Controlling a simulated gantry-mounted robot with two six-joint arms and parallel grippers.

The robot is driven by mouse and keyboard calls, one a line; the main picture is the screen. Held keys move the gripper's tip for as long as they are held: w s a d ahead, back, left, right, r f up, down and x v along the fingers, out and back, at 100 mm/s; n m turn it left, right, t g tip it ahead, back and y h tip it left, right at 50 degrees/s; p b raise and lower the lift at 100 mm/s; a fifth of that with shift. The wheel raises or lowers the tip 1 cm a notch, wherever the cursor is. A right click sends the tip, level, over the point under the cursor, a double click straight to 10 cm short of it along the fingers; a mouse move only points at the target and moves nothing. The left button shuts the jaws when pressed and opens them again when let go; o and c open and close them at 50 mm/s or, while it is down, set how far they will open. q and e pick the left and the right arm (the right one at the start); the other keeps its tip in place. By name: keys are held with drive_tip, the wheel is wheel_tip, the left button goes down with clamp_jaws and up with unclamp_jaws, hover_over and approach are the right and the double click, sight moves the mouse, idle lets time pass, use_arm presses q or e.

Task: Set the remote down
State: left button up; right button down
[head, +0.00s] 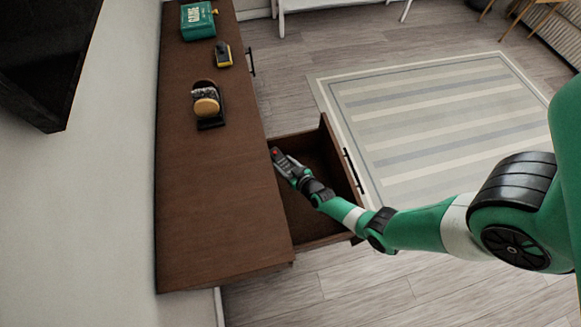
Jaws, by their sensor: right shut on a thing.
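My right gripper (287,168) is at the open drawer, near the drawer's inner edge beside the cabinet top. It is shut on a dark remote (277,156) that has a small red spot. The remote sits at the drawer's far left corner, and I cannot tell whether it touches the drawer. The open drawer (325,232) is brown wood and its visible inside looks empty. My left gripper does not show.
The brown cabinet top (205,220) is bare in its near half. On it are a green box (198,20), a yellow and black item (224,55) and a dark stand with a round tan item (206,106). A striped rug (430,110) lies on the floor. A dark screen (45,60) hangs on the wall.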

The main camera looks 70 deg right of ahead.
drive_tip(key=f+b, duration=0.2)
drive_tip(key=f, duration=0.1)
drive_tip(key=f+b, duration=0.3)
drive_tip(key=shift+w+a+f, duration=0.1)
drive_tip(key=shift+w+f, duration=0.05)
drive_tip(key=shift+w, duration=0.05)
drive_tip(key=shift+s, duration=0.15)
drive_tip(key=shift+f+b, duration=0.25)
drive_tip(key=shift+b, duration=0.05)
wheel_tip(320, 180, down, 3)
drive_tip(key=b, duration=0.2)
drive_tip(key=shift+b, duration=0.3)
drive_tip(key=shift+f, duration=0.1)
drive_tip(key=shift+r, duration=0.2)
drive_tip(key=shift+f, duration=0.6)
